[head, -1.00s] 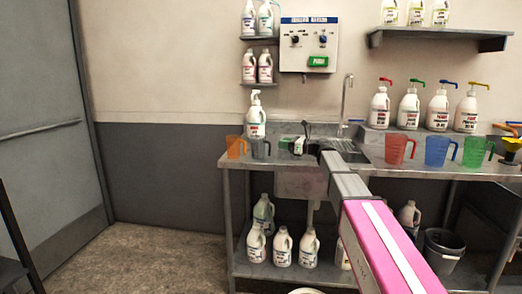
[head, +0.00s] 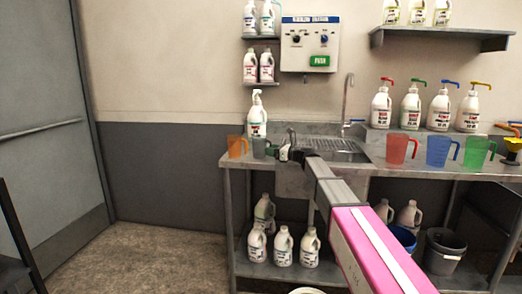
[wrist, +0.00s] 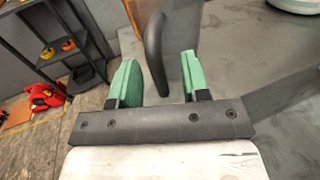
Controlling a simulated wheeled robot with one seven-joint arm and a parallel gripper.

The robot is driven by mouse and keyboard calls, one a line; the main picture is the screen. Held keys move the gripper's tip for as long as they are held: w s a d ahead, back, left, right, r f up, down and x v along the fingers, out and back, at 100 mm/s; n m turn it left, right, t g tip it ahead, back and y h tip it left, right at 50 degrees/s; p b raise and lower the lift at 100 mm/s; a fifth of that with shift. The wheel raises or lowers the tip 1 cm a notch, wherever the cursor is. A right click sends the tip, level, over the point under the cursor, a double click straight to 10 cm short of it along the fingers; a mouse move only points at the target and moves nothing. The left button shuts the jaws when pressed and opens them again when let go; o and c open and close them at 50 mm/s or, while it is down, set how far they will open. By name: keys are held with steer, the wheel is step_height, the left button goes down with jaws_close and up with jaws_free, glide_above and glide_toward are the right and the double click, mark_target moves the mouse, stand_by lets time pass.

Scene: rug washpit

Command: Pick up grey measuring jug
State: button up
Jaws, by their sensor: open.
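The grey measuring jug (head: 259,148) stands on the left end of the steel counter, right of an orange jug (head: 236,147). In the wrist view its dark curved handle (wrist: 154,48) stands between the green fingertips of my gripper (wrist: 162,75), with a gap on both sides. Its grey body (wrist: 180,35) shows beyond the handle, partly hidden by the right finger. In the head view my gripper (head: 283,151) is just right of the jug. My gripper is open and holds nothing.
A white pump bottle (head: 257,116) stands behind the jugs. The sink (head: 338,146) and its tap are to the right. Red (head: 397,150), blue (head: 438,152) and green jugs (head: 475,153) stand further right. Several white bottles are on the shelf below.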

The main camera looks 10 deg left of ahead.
steer(key=shift+a, duration=0.15)
steer(key=shift+c, duration=0.2)
jaws_close()
steer(key=shift+r, duration=0.1)
